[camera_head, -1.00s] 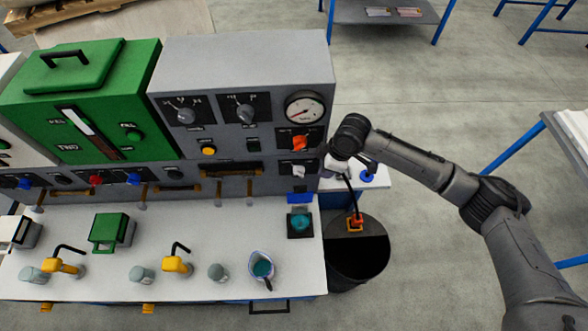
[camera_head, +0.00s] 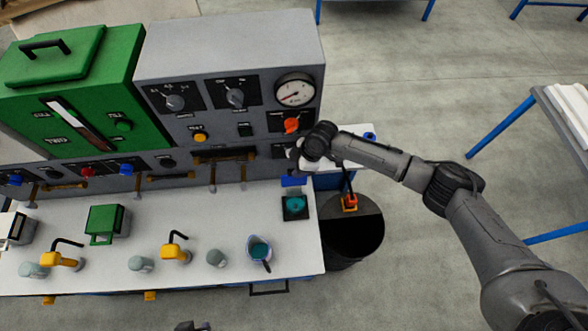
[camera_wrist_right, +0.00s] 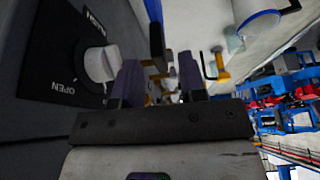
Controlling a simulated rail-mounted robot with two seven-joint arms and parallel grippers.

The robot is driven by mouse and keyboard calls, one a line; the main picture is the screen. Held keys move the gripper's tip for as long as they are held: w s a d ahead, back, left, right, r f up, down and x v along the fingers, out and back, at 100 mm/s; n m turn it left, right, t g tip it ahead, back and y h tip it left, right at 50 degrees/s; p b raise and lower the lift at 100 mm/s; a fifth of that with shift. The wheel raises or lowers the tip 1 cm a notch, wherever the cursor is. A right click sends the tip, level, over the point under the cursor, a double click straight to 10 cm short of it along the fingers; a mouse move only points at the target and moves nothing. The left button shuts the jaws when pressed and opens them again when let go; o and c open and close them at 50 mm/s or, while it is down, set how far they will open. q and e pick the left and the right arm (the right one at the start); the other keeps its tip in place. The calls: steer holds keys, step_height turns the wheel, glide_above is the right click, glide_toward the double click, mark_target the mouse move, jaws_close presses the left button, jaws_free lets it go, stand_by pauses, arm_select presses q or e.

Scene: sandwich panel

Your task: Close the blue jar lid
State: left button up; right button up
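The blue lid (camera_head: 293,181) stands open as a flap at the panel foot, behind a teal-topped jar (camera_head: 295,203) on a black square base at the counter's right end. My right gripper (camera_head: 298,158) is just above and behind the lid, close to the panel front, and its wrist hides part of the panel. In the right wrist view the two fingers (camera_wrist_right: 160,82) are apart with nothing gripped. A dark blue upright edge (camera_wrist_right: 155,32), probably the lid, shows beyond them. A small dark part at the head view's bottom edge may be my left gripper (camera_head: 192,326).
A white knob (camera_wrist_right: 100,64) marked OPEN is close beside the right fingers. A jug (camera_head: 259,249) with blue liquid stands on the counter in front of the jar. A black bin (camera_head: 352,240) stands right of the counter. Yellow-handled items (camera_head: 175,248) are farther left.

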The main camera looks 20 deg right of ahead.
steer(key=shift+x, duration=1.6)
jaws_close()
